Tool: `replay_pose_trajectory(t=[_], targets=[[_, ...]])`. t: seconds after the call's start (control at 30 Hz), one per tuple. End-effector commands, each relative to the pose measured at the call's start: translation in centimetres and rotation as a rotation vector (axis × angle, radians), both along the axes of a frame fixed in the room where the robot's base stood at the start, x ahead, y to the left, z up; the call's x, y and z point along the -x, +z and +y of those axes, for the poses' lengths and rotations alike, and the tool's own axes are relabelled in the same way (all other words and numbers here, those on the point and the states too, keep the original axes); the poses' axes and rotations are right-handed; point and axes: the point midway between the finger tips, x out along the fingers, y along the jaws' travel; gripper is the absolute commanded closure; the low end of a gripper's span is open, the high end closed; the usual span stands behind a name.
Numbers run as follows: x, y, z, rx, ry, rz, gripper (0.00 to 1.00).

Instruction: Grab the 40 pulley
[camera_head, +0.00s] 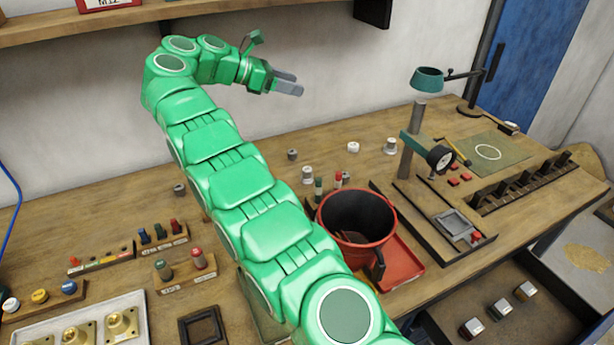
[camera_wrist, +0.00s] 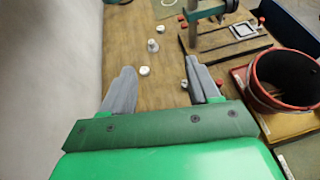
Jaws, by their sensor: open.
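My gripper (camera_head: 299,84) is open and empty, raised above the back of the workbench near the wall. In the wrist view its two fingers (camera_wrist: 159,66) are spread apart over the bench top. Several small pulley-like pieces stand on the bench: a grey one (camera_head: 292,154), a pale one (camera_head: 307,175), a white one (camera_head: 353,147) and a stepped pale one (camera_head: 390,146). The wrist view shows a white round piece (camera_wrist: 144,71) between the fingers and a stepped pale piece (camera_wrist: 152,45) beyond. No size marking is readable, so I cannot tell which is the 40 pulley.
A dark red bucket (camera_head: 340,240) stands at the bench's middle front. A drill stand (camera_head: 411,150), a lamp (camera_head: 480,100) and a black rack (camera_head: 525,182) are on the right. Labelled holders (camera_head: 105,258) are on the left. The bench's back strip has free room.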

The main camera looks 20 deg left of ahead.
Motion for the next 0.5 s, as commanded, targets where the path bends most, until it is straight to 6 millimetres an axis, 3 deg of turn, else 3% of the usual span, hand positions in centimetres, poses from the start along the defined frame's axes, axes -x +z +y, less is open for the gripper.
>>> replay_pose_trajectory(t=[0.5], targets=[[1.0, -1.4, 2.2, 0.039, 0.034, 0.010, 0.39]])
